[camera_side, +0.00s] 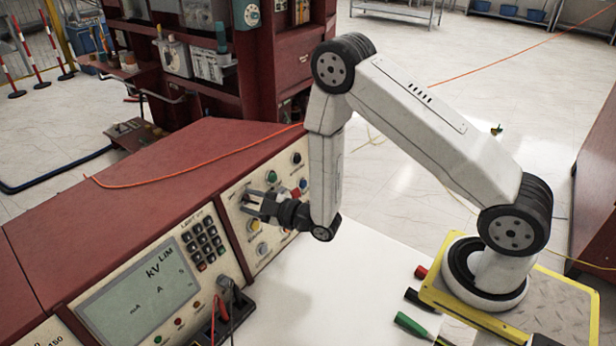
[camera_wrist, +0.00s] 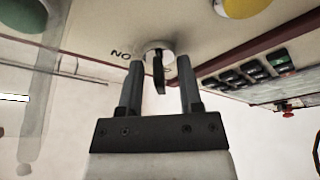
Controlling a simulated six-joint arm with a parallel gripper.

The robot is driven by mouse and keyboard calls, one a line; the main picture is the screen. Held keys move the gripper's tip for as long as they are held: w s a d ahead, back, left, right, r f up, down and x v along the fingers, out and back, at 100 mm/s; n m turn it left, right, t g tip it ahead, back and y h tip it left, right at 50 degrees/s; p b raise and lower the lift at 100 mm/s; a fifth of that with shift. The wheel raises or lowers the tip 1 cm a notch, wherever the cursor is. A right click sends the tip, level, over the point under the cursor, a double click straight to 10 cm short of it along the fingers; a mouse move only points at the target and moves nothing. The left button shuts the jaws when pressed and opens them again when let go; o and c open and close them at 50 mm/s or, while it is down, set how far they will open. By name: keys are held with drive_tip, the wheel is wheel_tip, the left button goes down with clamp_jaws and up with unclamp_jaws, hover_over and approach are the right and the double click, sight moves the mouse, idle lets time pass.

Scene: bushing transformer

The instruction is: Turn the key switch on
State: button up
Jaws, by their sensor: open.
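The key switch (camera_wrist: 159,68) shows in the wrist view as a round silver base on the panel with a dark, thin key standing out from it. The lettering "NO" is beside it. My gripper (camera_wrist: 160,72) is open, with one finger on each side of the key. I see gaps between the key and both fingers. In the side view my gripper (camera_side: 255,202) is close in front of the sloping control panel (camera_side: 262,240). The key switch is hard to make out there, close to the fingers.
Several coloured knobs and buttons, such as a yellow one (camera_side: 262,248), surround the gripper on the panel. A keypad (camera_side: 203,243) and a display (camera_side: 140,305) are to the left. Clamps and leads (camera_side: 230,300) stand at the front. The white tabletop (camera_side: 340,285) is mostly clear.

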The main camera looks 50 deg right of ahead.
drive_tip(key=shift+c, duration=0.2)
clamp_jaws()
drive_tip(key=shift+m, duration=0.6)
drive_tip(key=m+t+h, duration=0.1)
drive_tip(key=m, duration=0.3)
drive_tip(key=shift+h, duration=0.4)
drive_tip(key=m+h, duration=0.1)
drive_tip(key=m, duration=0.2)
drive_tip(key=m+h, duration=0.1)
drive_tip(key=m, duration=0.2)
drive_tip(key=m+h, duration=0.2)
drive_tip(key=m, duration=0.4)
drive_tip(key=shift+m+g+h, duration=0.25)
drive_tip(key=shift+m+h, duration=0.3)
drive_tip(key=shift+m, duration=0.85)
drive_tip(key=shift+m+g+h, duration=0.25)
drive_tip(key=shift+m+h, duration=0.3)
drive_tip(key=shift+m, duration=0.85)
